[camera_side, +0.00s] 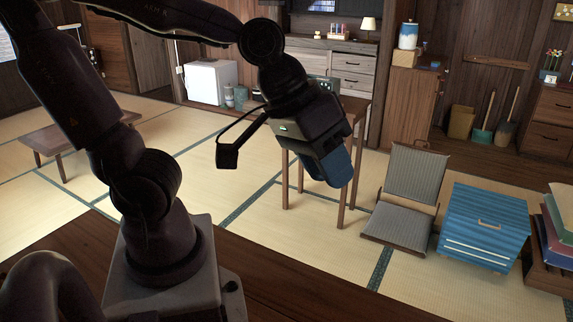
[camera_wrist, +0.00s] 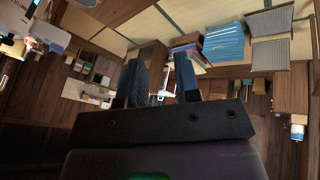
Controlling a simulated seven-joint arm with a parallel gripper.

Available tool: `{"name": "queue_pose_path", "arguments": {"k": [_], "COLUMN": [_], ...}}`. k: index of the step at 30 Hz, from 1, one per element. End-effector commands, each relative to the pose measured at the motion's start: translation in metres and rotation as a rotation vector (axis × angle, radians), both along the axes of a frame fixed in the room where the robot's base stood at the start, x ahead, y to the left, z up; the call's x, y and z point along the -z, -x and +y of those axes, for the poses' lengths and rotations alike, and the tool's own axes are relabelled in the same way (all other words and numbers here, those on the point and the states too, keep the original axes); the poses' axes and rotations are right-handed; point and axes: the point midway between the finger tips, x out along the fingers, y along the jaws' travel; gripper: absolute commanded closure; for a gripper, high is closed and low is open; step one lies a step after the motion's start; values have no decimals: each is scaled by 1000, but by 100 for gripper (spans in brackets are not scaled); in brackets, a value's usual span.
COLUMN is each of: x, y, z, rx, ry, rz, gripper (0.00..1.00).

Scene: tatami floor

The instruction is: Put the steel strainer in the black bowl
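I cannot make out the steel strainer or the black bowl in either view. My gripper (camera_side: 336,168) is raised in the air at the centre of the side view, tilted down to the right, with its blue fingers overlapping one another there. In the wrist view my gripper (camera_wrist: 160,82) shows two blue fingers standing apart with a clear gap between them. Nothing is visibly held in the gap. Only far background shows between the fingers.
A blue drawer chest (camera_side: 484,228) and a grey legless chair (camera_side: 412,180) stand on the tatami at right. A wooden table (camera_side: 358,108) is behind my gripper. A low bench (camera_side: 62,140) is at left. A brown wooden surface (camera_side: 290,293) runs along the front.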

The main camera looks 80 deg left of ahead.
Motion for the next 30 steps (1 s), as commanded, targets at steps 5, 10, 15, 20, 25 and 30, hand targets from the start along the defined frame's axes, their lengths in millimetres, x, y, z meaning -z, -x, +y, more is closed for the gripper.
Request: {"name": "queue_pose_path", "arguments": {"k": [5, 10, 15, 20, 25, 30], "x": [-22, -26, -26, -26, -26, -26], "y": [27, 38, 38, 38, 38, 38], "z": [56, 72, 72, 71, 71, 71], "rx": [139, 194, 201, 200, 200, 200], "ry": [-225, -304, -308, -306, -305, -305], "rz": [-61, -60, -59, -59, -60, -60], "gripper": [70, 70, 70, 70, 70, 70]}}
